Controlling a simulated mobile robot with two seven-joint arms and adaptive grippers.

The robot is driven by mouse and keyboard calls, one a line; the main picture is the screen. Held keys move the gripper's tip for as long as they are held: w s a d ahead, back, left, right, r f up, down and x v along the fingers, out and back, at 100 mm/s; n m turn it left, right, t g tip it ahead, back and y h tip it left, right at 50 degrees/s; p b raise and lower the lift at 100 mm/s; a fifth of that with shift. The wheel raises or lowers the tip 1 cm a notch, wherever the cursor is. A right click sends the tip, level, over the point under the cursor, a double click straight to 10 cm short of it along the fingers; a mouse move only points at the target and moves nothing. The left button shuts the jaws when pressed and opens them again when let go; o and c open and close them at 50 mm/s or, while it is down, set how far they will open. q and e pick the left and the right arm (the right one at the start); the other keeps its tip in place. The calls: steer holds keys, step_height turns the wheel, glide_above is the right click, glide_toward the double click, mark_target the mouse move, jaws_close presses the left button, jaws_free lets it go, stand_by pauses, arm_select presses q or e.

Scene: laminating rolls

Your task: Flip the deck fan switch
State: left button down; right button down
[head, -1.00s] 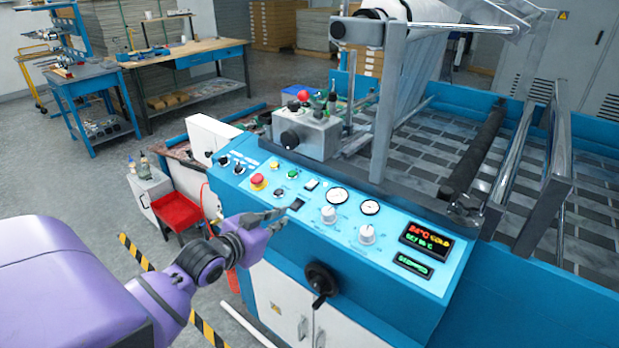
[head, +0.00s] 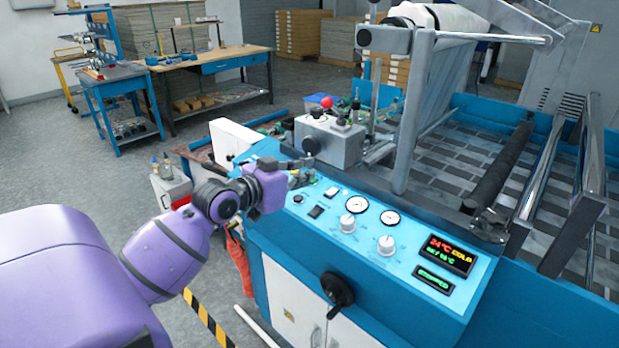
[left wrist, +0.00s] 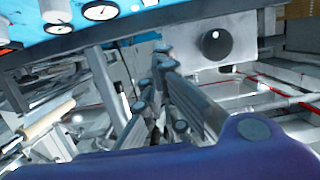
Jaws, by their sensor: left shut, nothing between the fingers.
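The blue control panel (head: 345,250) slopes across the front of the machine. The labels are too small to read, so I cannot tell which is the deck fan switch. My left gripper (head: 303,170) is shut and empty over the panel's upper left end, behind the rockers. It hides the buttons there. In the left wrist view its fingertips (left wrist: 163,58) are together near the black knob (left wrist: 217,43) of the grey box. My right gripper is not in view.
The grey control box (head: 335,140) with a red ball lever stands just beyond my left gripper. Gauges, white knobs (head: 386,245) and a lit display (head: 447,254) fill the panel's right. A steel post (head: 412,110) rises behind the panel.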

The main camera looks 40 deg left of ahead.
arm_select(q)
glide_above(331, 192)
steer(key=f+v, duration=0.1)
steer(key=v, duration=0.2)
steer(key=f, duration=0.3)
steer(key=shift+w+f, duration=0.4)
steer(key=shift+f, duration=0.8)
